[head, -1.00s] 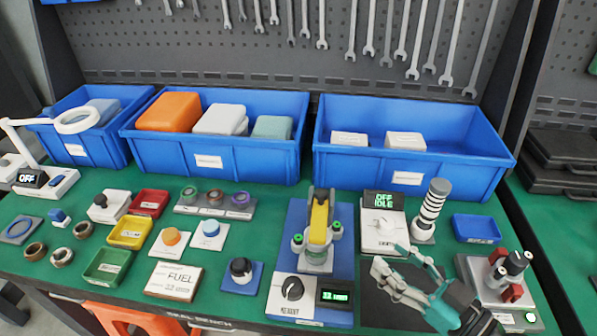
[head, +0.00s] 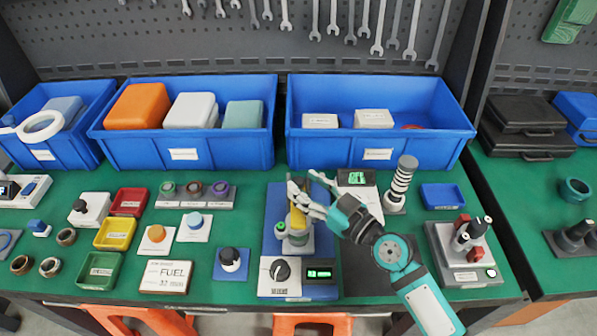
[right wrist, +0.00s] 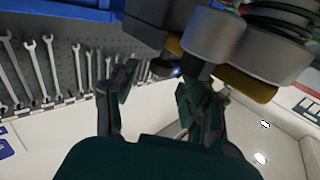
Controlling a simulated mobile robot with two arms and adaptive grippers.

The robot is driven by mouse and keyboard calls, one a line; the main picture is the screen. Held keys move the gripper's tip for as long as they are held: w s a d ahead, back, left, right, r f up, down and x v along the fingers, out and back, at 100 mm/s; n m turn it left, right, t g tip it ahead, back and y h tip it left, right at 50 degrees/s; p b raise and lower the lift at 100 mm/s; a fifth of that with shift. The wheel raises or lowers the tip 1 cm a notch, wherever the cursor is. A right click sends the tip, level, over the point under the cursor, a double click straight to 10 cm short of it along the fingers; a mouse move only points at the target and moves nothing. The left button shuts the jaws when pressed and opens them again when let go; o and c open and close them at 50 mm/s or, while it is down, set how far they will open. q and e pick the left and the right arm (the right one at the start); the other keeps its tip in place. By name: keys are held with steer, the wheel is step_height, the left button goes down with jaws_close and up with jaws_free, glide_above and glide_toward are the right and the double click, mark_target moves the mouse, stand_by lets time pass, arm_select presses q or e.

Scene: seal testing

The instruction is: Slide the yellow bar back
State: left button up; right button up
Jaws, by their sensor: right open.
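The yellow bar (head: 296,219) stands on the blue-based test station (head: 272,240) in the middle of the bench, partly hidden by my right gripper (head: 304,185). That gripper reaches in from the right, with its fingers apart at the upper end of the bar. In the right wrist view the two fingers (right wrist: 152,92) are spread with nothing clearly between them. Yellow parts (right wrist: 246,84) under grey round pieces show close by there, above and right of the fingers. I cannot tell whether a finger touches the bar. My left gripper is out of view.
A dial (head: 281,270) and a green-lit display (head: 320,272) sit at the station's front. A striped column (head: 401,184) stands to the right, behind my arm. Blue bins (head: 200,152) line the back. Small trays and parts fill the left side.

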mark_target(303, 184)
steer(key=shift+x, duration=1.15)
steer(key=shift+w+a, duration=0.15)
steer(key=shift+w, duration=0.05)
jaws_close()
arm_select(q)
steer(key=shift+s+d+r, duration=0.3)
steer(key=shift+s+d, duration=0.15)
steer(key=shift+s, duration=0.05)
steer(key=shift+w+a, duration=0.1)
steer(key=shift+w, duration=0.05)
arm_select(e)
steer(key=shift+w+a+f, duration=0.1)
steer(key=shift+a+f, duration=0.05)
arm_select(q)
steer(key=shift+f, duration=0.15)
arm_select(e)
steer(key=shift+w, duration=0.1)
